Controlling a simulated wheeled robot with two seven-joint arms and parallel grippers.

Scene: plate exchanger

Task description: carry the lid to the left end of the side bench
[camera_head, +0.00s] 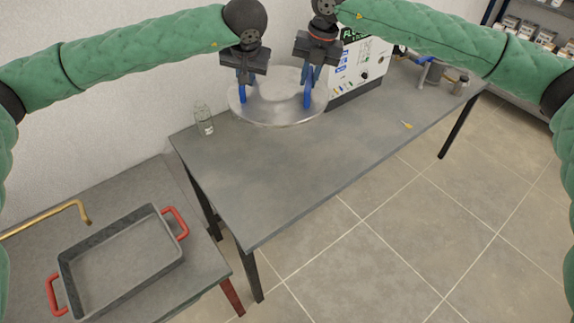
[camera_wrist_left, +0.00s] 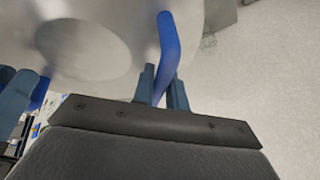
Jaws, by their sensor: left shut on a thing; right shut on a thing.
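The lid (camera_head: 280,98) is a round, shiny metal disc with two blue handles, above the far part of the grey bench with the white machine. I cannot tell how high it is held. My left gripper (camera_head: 243,95) is shut on the blue handle at the lid's left side. My right gripper (camera_head: 308,98) is shut on the other blue handle at the right. In the left wrist view the blue handle (camera_wrist_left: 168,45) stands between the fingers (camera_wrist_left: 160,88), with the pale lid (camera_wrist_left: 90,35) behind it. The side bench (camera_head: 215,265) is lower left, its left part out of view.
A grey tray with red handles (camera_head: 160,215) lies on the side bench beside a brass-coloured bent pipe (camera_head: 75,207). A glass bottle (camera_head: 204,118) stands left of the lid on the grey bench (camera_head: 270,180). The white machine (camera_head: 355,65) stands right. The bench's near middle is clear.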

